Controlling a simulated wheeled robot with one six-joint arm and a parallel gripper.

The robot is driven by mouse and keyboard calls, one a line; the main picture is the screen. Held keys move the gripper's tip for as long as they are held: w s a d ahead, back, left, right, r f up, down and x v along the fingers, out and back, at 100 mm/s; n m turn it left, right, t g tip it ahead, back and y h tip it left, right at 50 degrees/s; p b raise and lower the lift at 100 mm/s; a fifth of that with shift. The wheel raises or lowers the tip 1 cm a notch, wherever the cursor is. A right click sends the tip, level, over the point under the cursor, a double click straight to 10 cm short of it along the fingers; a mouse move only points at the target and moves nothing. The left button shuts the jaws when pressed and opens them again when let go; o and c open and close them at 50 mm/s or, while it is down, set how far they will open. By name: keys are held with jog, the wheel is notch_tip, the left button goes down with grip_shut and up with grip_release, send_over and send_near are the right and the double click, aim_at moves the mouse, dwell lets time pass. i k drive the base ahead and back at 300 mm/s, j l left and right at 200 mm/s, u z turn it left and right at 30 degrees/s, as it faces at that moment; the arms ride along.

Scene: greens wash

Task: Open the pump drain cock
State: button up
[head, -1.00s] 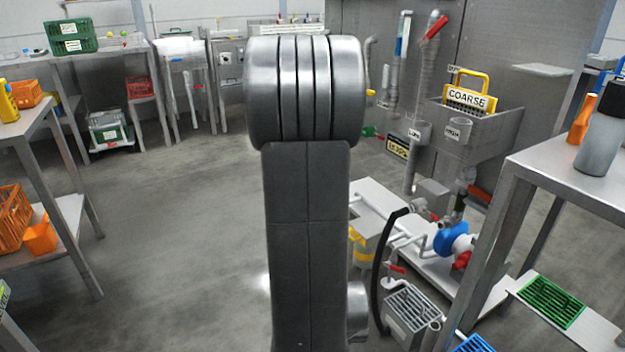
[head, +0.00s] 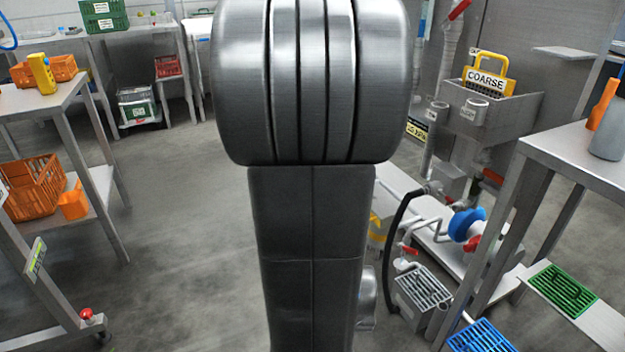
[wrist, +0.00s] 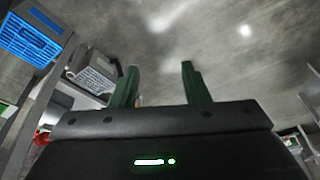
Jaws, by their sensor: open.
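The pump (head: 466,223) is blue and white and sits on a low pale bench at right of centre in the head view. A red part (head: 472,243) shows just below it. A red lever (head: 409,250) sits on the white pipework left of the pump. I cannot tell which of these is the drain cock. My gripper (wrist: 160,70) is open in the wrist view, with two green fingers apart and nothing between them. A red shape (wrist: 41,137), unclear, lies at its lower left, apart from the fingers. My arm hides the middle of the head view.
A grated drain box (head: 422,292) stands on the floor by a black hose (head: 392,222). A steel table (head: 570,155) stands at right, with a green grid (head: 562,290) and a blue grid (head: 480,338) below. Floor (head: 190,260) at left of centre is open.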

aim_at(408, 249)
jog(key=i+l, duration=0.35)
jog(key=i, duration=0.15)
jog(key=i+l+u, duration=0.1)
jog(key=i+l, duration=0.25)
jog(key=i, duration=0.15)
